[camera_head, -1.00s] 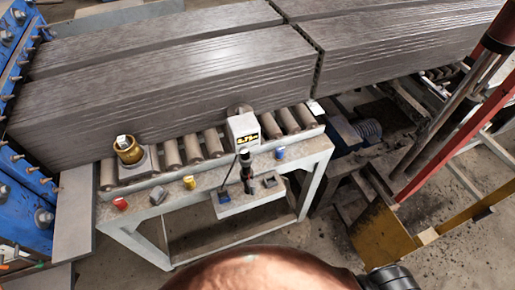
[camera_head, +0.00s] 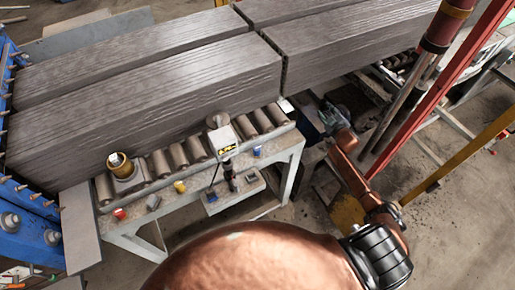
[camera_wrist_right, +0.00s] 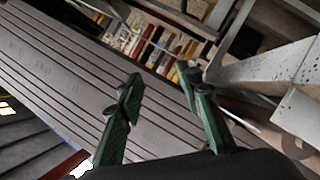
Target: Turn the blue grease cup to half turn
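The blue grease cup (camera_head: 257,151) is a small blue piece on the right part of the conveyor frame's front rail in the head view. A yellow cup (camera_head: 180,186) and a red cup (camera_head: 119,213) sit further left along the same rail. My right arm reaches up at the right of the head view, and its hand is to the right of the blue cup, apart from it. In the right wrist view my right gripper (camera_wrist_right: 160,80) has its two green fingers spread, with nothing between them. The blue cup cannot be made out there. My left gripper is out of view.
Long grey blocks (camera_head: 140,110) lie on the rollers behind the rail. A white display box (camera_head: 224,139) and a brass pot (camera_head: 120,165) stand on the frame. A small control shelf (camera_head: 235,192) juts out in front. A red post (camera_head: 430,90) rises at the right.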

